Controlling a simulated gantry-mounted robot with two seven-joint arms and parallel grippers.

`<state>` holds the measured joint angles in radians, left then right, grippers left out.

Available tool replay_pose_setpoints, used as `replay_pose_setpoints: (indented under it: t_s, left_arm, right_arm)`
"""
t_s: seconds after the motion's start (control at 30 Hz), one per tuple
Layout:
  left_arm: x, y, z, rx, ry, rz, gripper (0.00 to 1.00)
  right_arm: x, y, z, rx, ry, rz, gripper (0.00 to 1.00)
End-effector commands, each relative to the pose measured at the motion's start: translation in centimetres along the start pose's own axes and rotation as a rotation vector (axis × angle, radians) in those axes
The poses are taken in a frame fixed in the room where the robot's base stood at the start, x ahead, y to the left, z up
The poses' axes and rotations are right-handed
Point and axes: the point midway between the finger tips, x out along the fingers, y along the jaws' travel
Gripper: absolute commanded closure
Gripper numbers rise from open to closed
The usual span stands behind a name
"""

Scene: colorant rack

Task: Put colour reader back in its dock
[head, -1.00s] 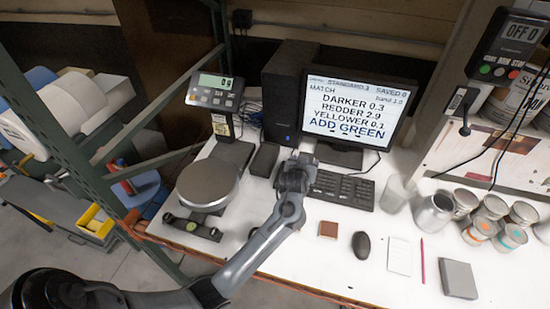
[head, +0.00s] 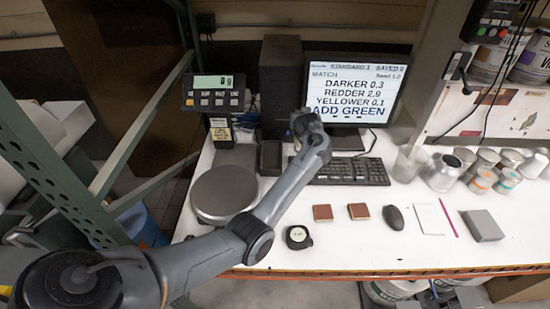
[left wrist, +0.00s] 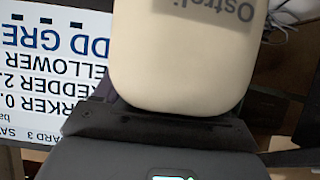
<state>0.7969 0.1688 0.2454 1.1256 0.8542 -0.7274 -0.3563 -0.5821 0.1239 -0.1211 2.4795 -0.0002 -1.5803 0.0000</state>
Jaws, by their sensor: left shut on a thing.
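The colour reader is hidden in the head view. In the left wrist view a cream, rounded body with upside-down lettering, which looks like the colour reader (left wrist: 185,60), fills the upper middle. My left gripper (head: 304,122) is shut on it, raised in front of the monitor's lower left corner. Its fingertips cannot be made out clearly in either view. A small black box (head: 270,157) left of the keyboard, below the gripper's left side, looks like the dock. My right gripper is not in view.
The monitor (head: 368,82), keyboard (head: 350,172) and black computer tower (head: 281,85) stand close around the gripper. A scale with a round pan (head: 224,192) is at left. Two brown blocks, a tape measure (head: 298,237) and a mouse (head: 395,217) lie in front. Cans (head: 446,172) stand at right.

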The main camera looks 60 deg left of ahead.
Motion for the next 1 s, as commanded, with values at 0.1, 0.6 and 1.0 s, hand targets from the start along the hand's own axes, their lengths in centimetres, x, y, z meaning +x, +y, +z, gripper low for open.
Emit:
replay_pose_setpoints:
  t_s: [0.1,0.6,1.0]
  left_arm:
    - [0.4,-0.8,-0.2,-0.006,0.004,-0.009,0.97]
    - [3.8,-9.3,3.7,-0.007,0.004,-0.014,0.97]
    - [4.9,-12.0,5.0,-0.007,0.005,-0.012,0.97]
  right_arm:
    - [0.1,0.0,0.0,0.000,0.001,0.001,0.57]
    - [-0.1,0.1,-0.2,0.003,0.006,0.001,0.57]
    - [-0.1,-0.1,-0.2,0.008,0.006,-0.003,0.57]
